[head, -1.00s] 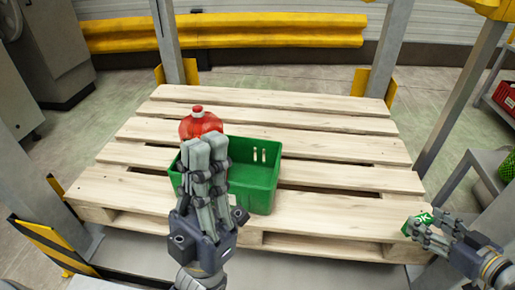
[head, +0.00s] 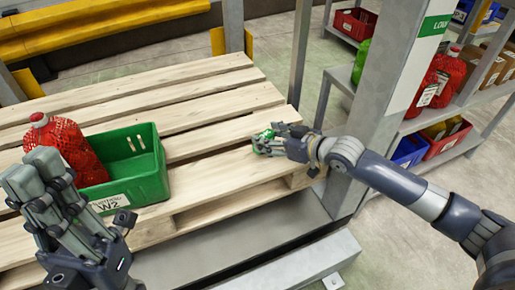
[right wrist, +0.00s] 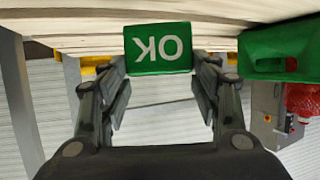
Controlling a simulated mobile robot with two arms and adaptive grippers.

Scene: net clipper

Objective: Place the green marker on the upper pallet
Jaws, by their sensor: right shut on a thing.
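The green marker (head: 264,141) is a small block with white "OK" lettering, which shows in the right wrist view (right wrist: 158,50). My right gripper (head: 277,140) is shut on it, with its fingers on either side of the block. It holds the marker at the right end of the wooden pallet (head: 205,95), over or on the front slats; I cannot tell whether the marker touches the wood. My left gripper (head: 38,170) is at the left, in front of a green crate, with no object visible in it; its finger opening is unclear.
The green crate (head: 150,185) stands on the pallet at the left with a red net bag (head: 68,140) in or behind it. A grey post (head: 385,95) rises right of the pallet. Shelves with bins and red bags stand further right. The pallet's middle slats are clear.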

